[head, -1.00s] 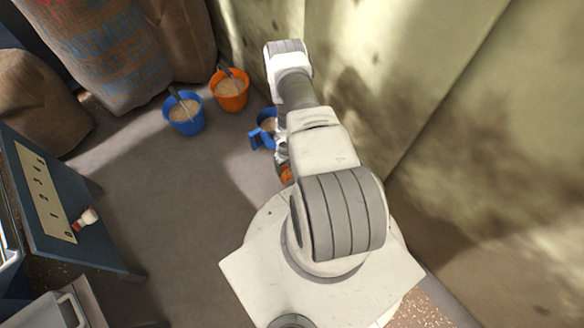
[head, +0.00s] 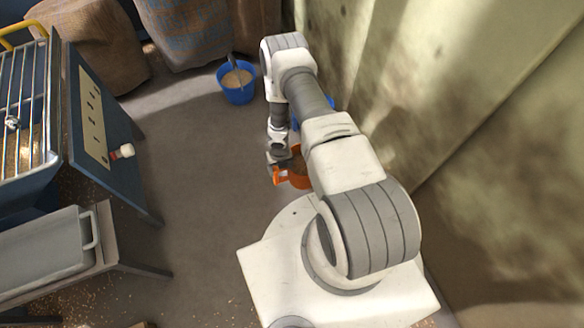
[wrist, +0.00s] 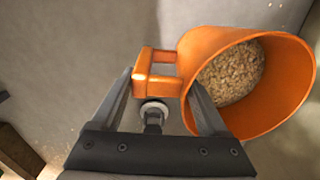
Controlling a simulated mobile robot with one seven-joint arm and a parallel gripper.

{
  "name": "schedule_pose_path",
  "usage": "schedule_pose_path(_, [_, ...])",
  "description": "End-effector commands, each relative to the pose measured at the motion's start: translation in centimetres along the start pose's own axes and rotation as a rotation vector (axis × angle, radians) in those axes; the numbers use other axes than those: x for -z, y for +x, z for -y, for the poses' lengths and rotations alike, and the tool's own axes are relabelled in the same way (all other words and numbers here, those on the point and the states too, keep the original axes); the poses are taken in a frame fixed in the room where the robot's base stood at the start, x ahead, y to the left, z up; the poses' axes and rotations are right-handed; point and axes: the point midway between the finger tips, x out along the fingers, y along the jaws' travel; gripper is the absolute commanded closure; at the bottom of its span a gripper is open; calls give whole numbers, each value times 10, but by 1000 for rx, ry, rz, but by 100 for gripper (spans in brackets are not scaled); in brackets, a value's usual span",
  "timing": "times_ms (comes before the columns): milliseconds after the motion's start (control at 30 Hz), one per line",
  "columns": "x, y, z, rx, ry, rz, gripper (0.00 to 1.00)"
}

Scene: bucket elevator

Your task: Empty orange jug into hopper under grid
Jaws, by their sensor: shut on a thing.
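The orange jug (wrist: 262,118) fills the right of the wrist view, with pale grain (wrist: 232,72) inside it. Its square handle (wrist: 158,72) lies between the fingers of my gripper (wrist: 158,90), which is shut on it. In the head view the orange jug (head: 297,178) shows beside my arm, partly covered by it. My gripper (head: 280,160) is at its left side there. The hopper (head: 25,150) with a metal bar grid (head: 22,90) on top stands at the far left, cut off by the picture edge.
A blue bucket of grain (head: 237,88) stands near sacks (head: 185,30). A wall (head: 430,70) is close on the right. The middle floor is clear.

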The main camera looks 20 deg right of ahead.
Motion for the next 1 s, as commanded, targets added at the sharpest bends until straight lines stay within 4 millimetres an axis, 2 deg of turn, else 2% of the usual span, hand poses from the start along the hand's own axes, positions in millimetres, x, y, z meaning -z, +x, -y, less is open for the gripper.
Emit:
schedule_pose_path(300, [-3, -1, -16, 3, 7, 1, 100])
schedule_pose_path(1000, [-5, -3, -15, 3, 21, 2, 100])
